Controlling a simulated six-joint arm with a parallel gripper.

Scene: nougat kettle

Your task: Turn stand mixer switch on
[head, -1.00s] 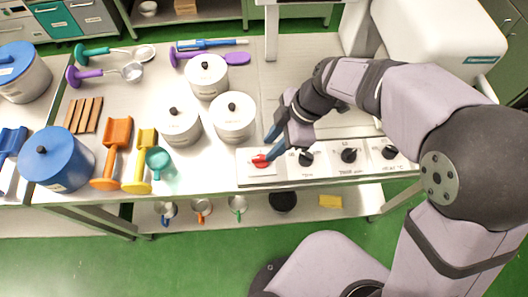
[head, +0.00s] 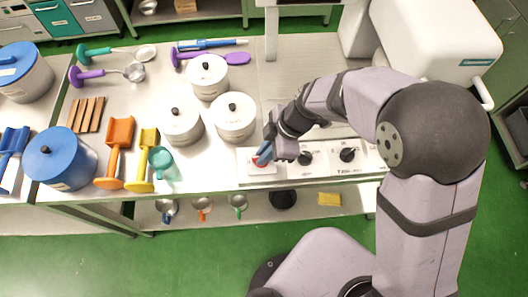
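The stand mixer (head: 430,40) is the large white machine at the back right, partly hidden by my arm. Its light control panel (head: 325,166) runs along the table's front edge. A red switch (head: 256,163) sits at the panel's left end, mostly covered by my gripper. Black knobs, such as this one (head: 305,158), stand to its right. My gripper (head: 264,154) has blue fingertips and is right at the red switch. I cannot tell whether the fingertips touch it, or how far apart they are.
White lidded pots (head: 234,117) stand just left of the panel. Mugs (head: 203,206) hang or stand on the lower shelf; I cannot tell which.

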